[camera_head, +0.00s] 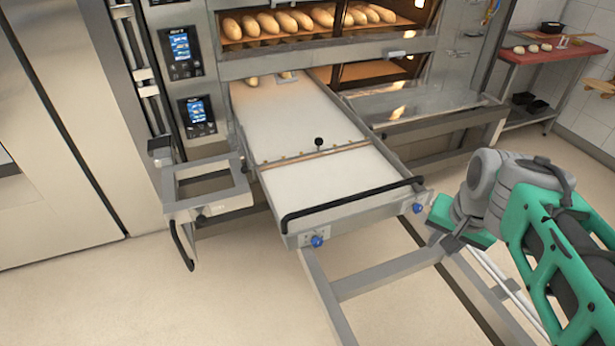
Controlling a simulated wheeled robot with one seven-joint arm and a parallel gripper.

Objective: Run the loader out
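The loader (318,181) is a long, flat, pale belt in a metal frame. Its far end reaches into the oven's lower deck opening, and its near end sticks out over a metal stand (385,272). A black handle bar (352,200) runs across the near end, with a blue knob at each front corner. A crossbar with a small black knob (319,143) lies across the belt. Two loaves (268,78) show at the far end. The end of my arm, with my gripper (455,222), is right of the handle, apparently apart from it. I cannot make out the fingers.
The deck oven has lit control panels (198,115) on the left and several loaves (300,20) on an upper deck. A glass door (420,105) hangs open right of the loader. A metal bracket (207,190) juts out at left. A red-topped table (548,51) stands at right.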

